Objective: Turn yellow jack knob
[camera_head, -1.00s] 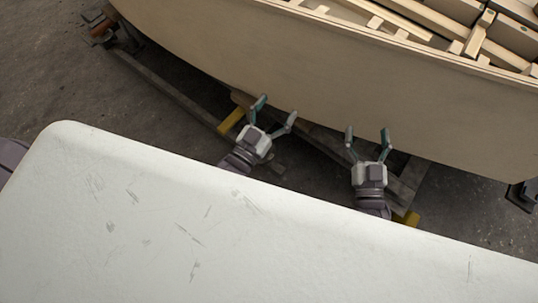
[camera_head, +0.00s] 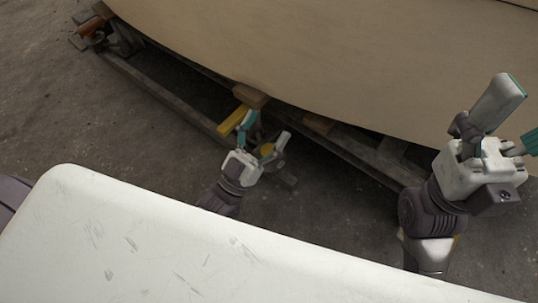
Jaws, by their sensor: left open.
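A small round yellow knob (camera_head: 267,149) shows low under the hull, between the fingers of my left gripper (camera_head: 265,127). That gripper is open, with one finger on each side of the knob in the picture; I cannot tell whether it touches it. A yellow bar (camera_head: 232,121) lies just left of the gripper, below a wooden block (camera_head: 250,95) under the hull. My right gripper (camera_head: 520,112) is raised at the right edge, large in view. Its fingers are spread apart, with nothing seen between them.
The plywood hull (camera_head: 330,55) spans the top, above a cradle of dark beams (camera_head: 165,93). Another wooden block (camera_head: 318,124) sits under the hull to the right. Bare grey ground (camera_head: 90,130) lies open at the left.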

